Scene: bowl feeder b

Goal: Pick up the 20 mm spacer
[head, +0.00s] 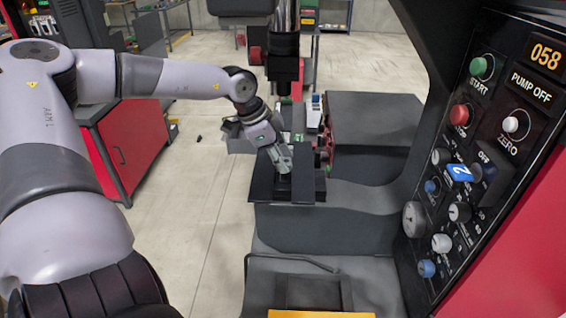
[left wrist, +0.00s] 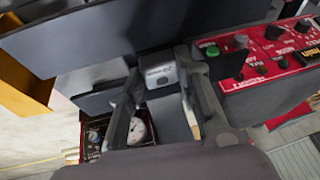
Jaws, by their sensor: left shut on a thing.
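My left gripper (head: 283,165) reaches down to a dark vise-like fixture (head: 312,185) on the machine. In the left wrist view its two fingers (left wrist: 159,78) stand on either side of a small grey block (left wrist: 160,73) with faint marking on its face, and they are shut on it. This block looks like the spacer, but I cannot read its size. In the head view the block is hidden by the gripper and the fixture. I cannot tell whether the block touches the fixture under it. My right gripper is in neither view.
A dark machine column (head: 285,45) hangs just behind the gripper. A control panel (head: 480,150) with knobs and buttons stands at the right. A red cabinet (head: 125,150) stands at the left. The floor (head: 205,215) between cabinet and machine is mostly clear.

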